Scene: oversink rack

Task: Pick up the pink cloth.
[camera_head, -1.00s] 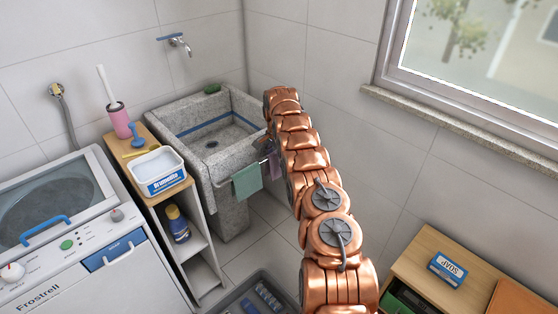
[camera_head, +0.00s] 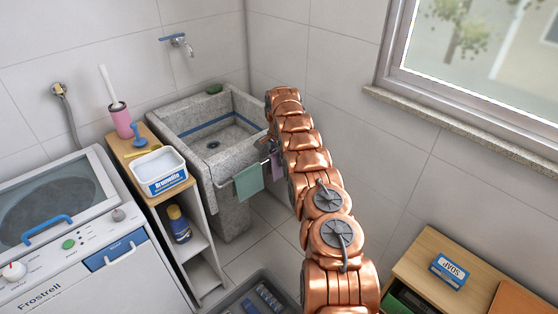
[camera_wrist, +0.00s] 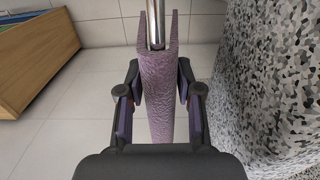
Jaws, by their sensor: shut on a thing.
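The pink cloth (camera_wrist: 162,85), mauve-pink in the wrist view, hangs folded over a metal rail (camera_wrist: 155,25). My gripper (camera_wrist: 160,115) is shut on it, with one dark finger on each side of the hanging part. In the head view, a small strip of the cloth (camera_head: 277,164) shows beside the sink's front, to the right of a green cloth (camera_head: 248,181). My arm hides much of the gripper there.
The stone sink (camera_head: 225,185) stands close to the gripper; its speckled wall (camera_wrist: 275,90) fills the right of the wrist view. A wooden shelf with a soap box (camera_head: 449,270) is at lower right. A grey crate (camera_head: 235,300) sits on the floor.

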